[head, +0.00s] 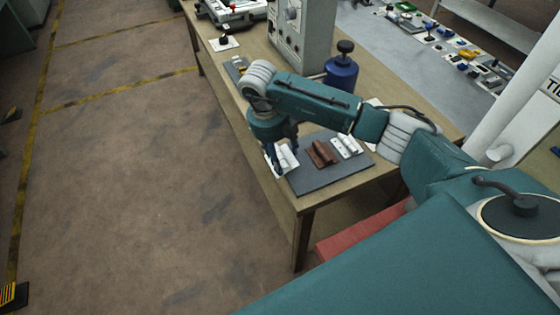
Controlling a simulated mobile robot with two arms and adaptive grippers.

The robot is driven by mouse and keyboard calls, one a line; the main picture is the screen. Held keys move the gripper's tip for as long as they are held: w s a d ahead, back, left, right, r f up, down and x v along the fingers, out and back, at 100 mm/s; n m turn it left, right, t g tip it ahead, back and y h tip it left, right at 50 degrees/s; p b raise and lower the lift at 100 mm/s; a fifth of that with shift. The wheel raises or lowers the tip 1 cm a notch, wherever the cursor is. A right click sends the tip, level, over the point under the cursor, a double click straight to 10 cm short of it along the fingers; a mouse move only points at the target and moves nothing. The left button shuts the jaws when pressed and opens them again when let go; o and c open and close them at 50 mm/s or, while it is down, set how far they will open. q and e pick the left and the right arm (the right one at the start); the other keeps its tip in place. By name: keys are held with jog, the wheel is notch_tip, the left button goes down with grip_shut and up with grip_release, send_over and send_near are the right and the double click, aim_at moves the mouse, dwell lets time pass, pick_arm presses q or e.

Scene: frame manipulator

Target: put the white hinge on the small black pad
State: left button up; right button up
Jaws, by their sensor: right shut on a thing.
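My right gripper (282,152) points down at the left end of a dark mat (322,181) near the table's front corner. It is shut on a white hinge (287,159), which its fingers partly cover. I cannot tell whether that hinge still touches the mat. A brown hinge (320,153) and another white hinge (347,146) lie on the mat to the right. A small dark pad (236,66) lies farther back at the table's left edge, partly hidden by my right wrist. My left gripper is out of view.
The wooden table (393,96) also holds a blue canister (341,72), a grey control box (302,30) and a black knob on a white plate (223,41). A second bench with colourful small parts (468,53) stands at the back right.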

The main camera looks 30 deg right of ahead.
jog(key=shift+f, duration=0.7)
notch_tip(320, 180, down, 2)
jog(key=shift+f+p, duration=0.15)
jog(key=shift+p, duration=0.4)
jog(key=shift+f, duration=0.65)
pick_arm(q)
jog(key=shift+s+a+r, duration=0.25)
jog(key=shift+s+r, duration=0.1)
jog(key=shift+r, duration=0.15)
pick_arm(e)
jog(key=o, duration=1.4)
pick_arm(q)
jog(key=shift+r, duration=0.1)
pick_arm(e)
jog(key=shift+o, duration=0.2)
